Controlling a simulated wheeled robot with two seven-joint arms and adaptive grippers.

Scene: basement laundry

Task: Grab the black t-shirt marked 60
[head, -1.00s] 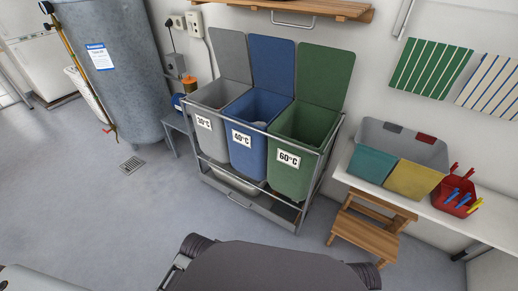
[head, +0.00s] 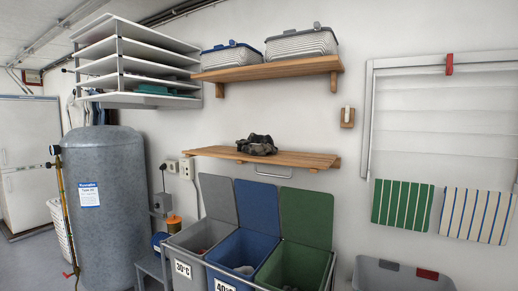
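Three lidded bins with open lids stand below: a grey bin (head: 181,252) labelled 30°C, a blue bin (head: 226,282) with a partly cut-off 40°C label, and a green bin (head: 312,276). Something pale lies in the blue bin and something reddish in the grey one. Neither of my grippers shows in the head view.
An upper wooden shelf (head: 286,69) holds two lidded baskets (head: 301,44). A grey boiler (head: 105,230) stands left. White shelves (head: 135,80) hang above it. A grey container (head: 385,278) is at lower right. A drying rack (head: 440,125) and striped cloths (head: 402,204) hang on the wall.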

